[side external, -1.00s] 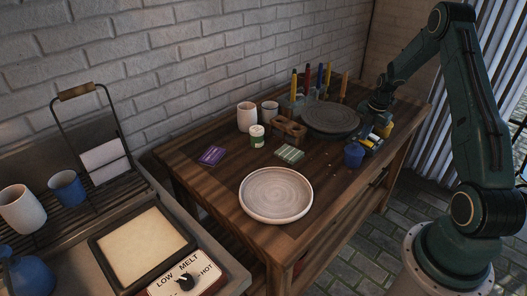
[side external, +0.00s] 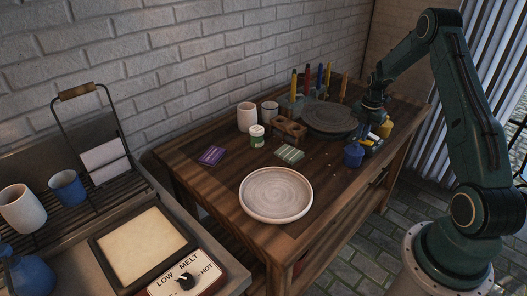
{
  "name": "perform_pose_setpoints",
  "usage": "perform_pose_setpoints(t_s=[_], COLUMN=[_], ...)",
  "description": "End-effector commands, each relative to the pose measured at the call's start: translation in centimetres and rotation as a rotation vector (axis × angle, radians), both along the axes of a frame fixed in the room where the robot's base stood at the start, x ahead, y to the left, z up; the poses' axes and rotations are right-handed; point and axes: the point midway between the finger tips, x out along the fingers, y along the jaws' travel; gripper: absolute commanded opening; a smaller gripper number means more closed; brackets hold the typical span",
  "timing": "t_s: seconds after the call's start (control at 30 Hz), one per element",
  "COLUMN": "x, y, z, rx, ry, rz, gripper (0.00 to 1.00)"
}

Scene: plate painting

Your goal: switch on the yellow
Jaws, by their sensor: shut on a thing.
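My gripper (side external: 369,114) is at the back right of the wooden table, above the area by the dark round wheel. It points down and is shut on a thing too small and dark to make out. A yellow pot (side external: 385,129) stands just right of and below it. A small dark tray with yellow and white pieces (side external: 371,144) lies in front of the yellow pot, partly hidden. A blue pot (side external: 353,155) stands to its left, with a narrow top. Thin upright sticks, including a yellow one (side external: 294,82), stand behind the wheel.
The dark wheel (side external: 329,118) and a wooden block with holes (side external: 289,130) stand left of my gripper. A pale plate (side external: 276,194) lies at the front of the table (side external: 215,196).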

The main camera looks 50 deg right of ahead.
Motion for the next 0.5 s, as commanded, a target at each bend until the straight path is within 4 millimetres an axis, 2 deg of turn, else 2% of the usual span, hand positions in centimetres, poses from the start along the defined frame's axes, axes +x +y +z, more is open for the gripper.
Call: perform_pose_setpoints(t_s=[0.03, 0.5], x=[-0.1, -1.3], y=[0.2, 0.2], z=[-1.1, -0.9], rx=[0.005, 0.007], ry=[0.002, 0.005], rz=[0.003, 0.001], gripper=[0.0, 0.0])
